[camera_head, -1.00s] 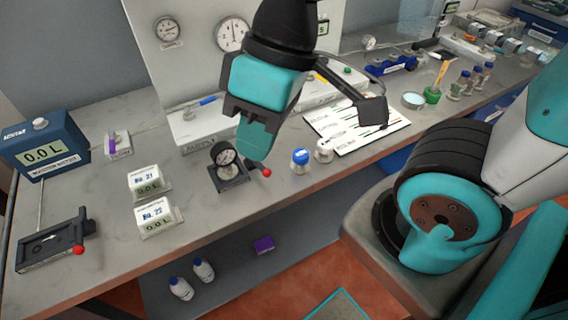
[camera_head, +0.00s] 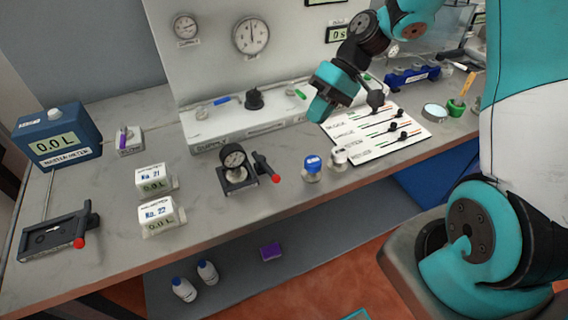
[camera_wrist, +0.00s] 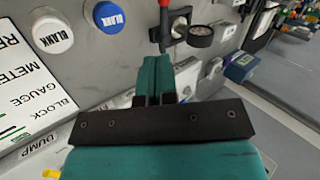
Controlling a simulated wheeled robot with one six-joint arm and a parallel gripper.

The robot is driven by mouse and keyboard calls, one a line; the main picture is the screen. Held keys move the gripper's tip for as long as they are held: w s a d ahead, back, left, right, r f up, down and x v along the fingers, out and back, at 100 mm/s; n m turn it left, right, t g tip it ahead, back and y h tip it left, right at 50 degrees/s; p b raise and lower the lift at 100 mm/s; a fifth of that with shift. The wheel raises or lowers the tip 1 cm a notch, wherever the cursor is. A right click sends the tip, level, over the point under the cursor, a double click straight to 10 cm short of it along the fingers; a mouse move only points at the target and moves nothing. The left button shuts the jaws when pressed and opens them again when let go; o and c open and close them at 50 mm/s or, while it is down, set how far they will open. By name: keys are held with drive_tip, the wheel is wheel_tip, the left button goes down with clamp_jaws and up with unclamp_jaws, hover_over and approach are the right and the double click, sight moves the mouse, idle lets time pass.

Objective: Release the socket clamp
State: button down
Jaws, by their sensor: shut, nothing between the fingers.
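A dark socket with a round dial gauge (camera_head: 236,164) in it stands on the bench. Its black clamp lever (camera_head: 265,167) with a red knob is on its right side and slants toward the bench front. The lever also shows in the wrist view (camera_wrist: 164,24), beyond my fingertips. A second dark socket (camera_head: 50,240), with no gauge on it, lies at the left front with a red-knobbed lever. I cannot tell which one the task means. My gripper (camera_head: 320,110) is shut and empty, above the bench right of the gauge socket and apart from it. It also shows in the wrist view (camera_wrist: 153,75).
Two white-capped meters (camera_head: 156,195) stand left of the gauge socket. Blue and white blank caps (camera_head: 312,166) stand to its right, beside the lever board (camera_head: 392,132). A white console (camera_head: 235,125) lies behind. The blue master meter (camera_head: 66,145) is at far left.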

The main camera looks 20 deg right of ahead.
sight(265, 165)
drive_tip(key=shift+m+y, duration=0.3)
drive_tip(key=a+f, duration=0.1)
drive_tip(key=f, duration=0.2)
drive_tip(key=a+f+p, duration=0.1)
drive_tip(key=a+f, duration=0.1)
drive_tip(key=f, duration=0.1)
drive_tip(key=a+f+p, duration=0.1)
drive_tip(key=f, duration=0.3)
drive_tip(key=shift+s+a, duration=0.15)
drive_tip(key=shift+a, duration=0.2)
drive_tip(key=shift+s+a+f+p, duration=0.1)
drive_tip(key=shift+a+p, duration=0.3)
drive_tip(key=shift+a, duration=0.15)
drive_tip(key=shift+s+a+f+p, duration=0.1)
drive_tip(key=shift+a+p, duration=0.3)
drive_tip(key=shift+a, duration=0.15)
drive_tip(key=shift+a+f, duration=0.25)
drive_tip(key=shift+a, duration=0.35)
